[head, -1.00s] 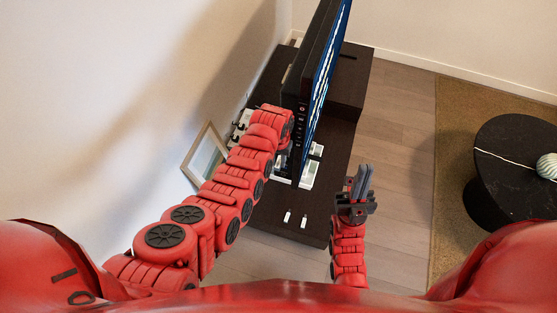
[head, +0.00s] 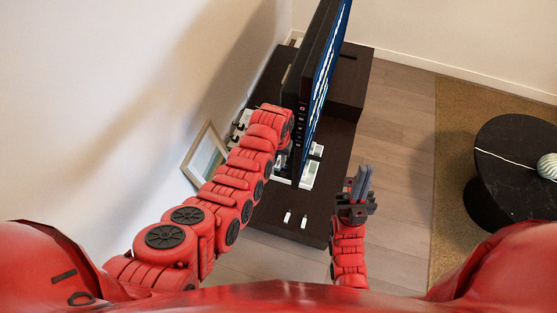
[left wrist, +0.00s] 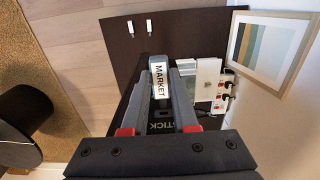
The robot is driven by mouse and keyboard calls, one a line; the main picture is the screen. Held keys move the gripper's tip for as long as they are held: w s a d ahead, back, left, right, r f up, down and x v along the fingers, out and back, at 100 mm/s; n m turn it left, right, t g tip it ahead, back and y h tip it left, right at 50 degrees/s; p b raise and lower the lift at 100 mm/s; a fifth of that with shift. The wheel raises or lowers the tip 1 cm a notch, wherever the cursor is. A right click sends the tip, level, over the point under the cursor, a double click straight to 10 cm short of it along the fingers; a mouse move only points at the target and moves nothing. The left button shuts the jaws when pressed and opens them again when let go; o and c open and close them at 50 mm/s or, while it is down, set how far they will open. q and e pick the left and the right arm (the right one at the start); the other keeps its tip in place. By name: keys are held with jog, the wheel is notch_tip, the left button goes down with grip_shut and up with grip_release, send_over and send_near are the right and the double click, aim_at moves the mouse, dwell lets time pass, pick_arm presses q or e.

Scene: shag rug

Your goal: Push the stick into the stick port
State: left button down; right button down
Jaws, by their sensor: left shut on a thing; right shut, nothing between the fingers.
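My left gripper (left wrist: 160,98) is shut on a stick (left wrist: 160,78) with a white label reading MARKET. It is held against or very close to the dark edge of the TV (head: 326,75), where the word STICK (left wrist: 163,126) shows between the fingers. The port opening is hidden, so I cannot tell how far the stick is in. In the head view my left arm reaches to the TV's near edge and mostly hides the gripper. My right gripper (head: 361,182) is shut and empty, beside the cabinet's right side.
Two small white sticks (head: 287,216) (head: 304,221) lie on the dark cabinet (head: 335,165). White boxes (head: 309,175) and a power strip (left wrist: 227,88) are by the TV. A framed picture (head: 206,153) leans at the wall. A round black table (head: 510,150) stands at right.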

pick_arm(q)
jog(key=shift+w+d+f+b, duration=0.1)
jog(key=shift+w+d+b, duration=0.1)
jog(key=shift+w+b, duration=0.65)
jog(key=shift+w+d+b, duration=0.2)
jog(key=shift+w+b, duration=0.2)
jog(key=shift+b, duration=0.7)
jog(key=shift+s+a+r+p, duration=0.15)
jog(key=shift+s+p, duration=0.25)
jog(key=shift+p, duration=0.45)
jog(key=shift+s+a+p, duration=0.15)
jog(key=shift+s+p, duration=0.5)
jog(key=shift+w+b, duration=0.15)
jog(key=shift+b, duration=0.4)
dwell(0.7)
jog(key=shift+w, duration=0.1)
jog(key=shift+w+b, duration=0.15)
jog(key=shift+b, duration=0.15)
jog(key=shift+w+d+b, duration=0.3)
jog(key=shift+w+b, duration=0.4)
jog(key=shift+b, duration=0.35)
